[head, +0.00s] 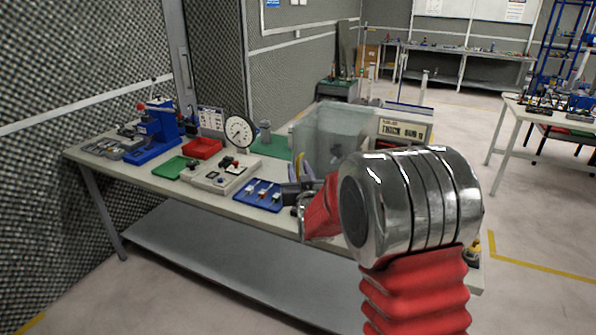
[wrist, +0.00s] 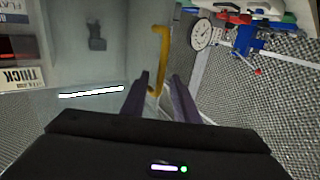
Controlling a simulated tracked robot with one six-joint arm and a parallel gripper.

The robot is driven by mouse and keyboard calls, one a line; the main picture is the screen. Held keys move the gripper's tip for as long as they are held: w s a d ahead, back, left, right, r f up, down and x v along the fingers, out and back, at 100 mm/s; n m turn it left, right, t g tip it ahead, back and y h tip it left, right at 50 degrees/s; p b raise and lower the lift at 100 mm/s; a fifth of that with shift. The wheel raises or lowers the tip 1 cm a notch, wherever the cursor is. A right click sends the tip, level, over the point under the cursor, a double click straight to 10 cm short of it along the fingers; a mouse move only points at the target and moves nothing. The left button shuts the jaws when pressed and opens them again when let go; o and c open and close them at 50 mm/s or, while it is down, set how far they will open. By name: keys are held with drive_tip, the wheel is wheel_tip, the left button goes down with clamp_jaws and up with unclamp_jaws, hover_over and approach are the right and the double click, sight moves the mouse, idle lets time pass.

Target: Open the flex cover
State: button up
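A clear box-like cover (head: 330,138) stands at the right part of the workbench; I take it to be the flex cover. In the wrist view its clear panel (wrist: 95,75) fills the left part, with a small dark object behind it. A yellow bent handle (wrist: 163,48) is at the panel's edge. My gripper (wrist: 160,76) is open, with its two dark purple fingers apart and the lower part of the handle appearing between them. I cannot tell whether either finger touches it. In the head view my gripper (head: 299,166) is beside the cover's front left, partly hidden by my arm.
A label panel reading THICK (head: 404,131) stands right of the cover. A blue tray (head: 259,195), a grey box with knobs (head: 221,176), a round dial (head: 240,131), a red bin (head: 203,148) and a blue press (head: 160,130) stand to the left on the workbench (head: 160,183).

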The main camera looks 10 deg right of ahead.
clamp_jaws()
drive_tip(key=shift+a, duration=0.1)
idle(0.6)
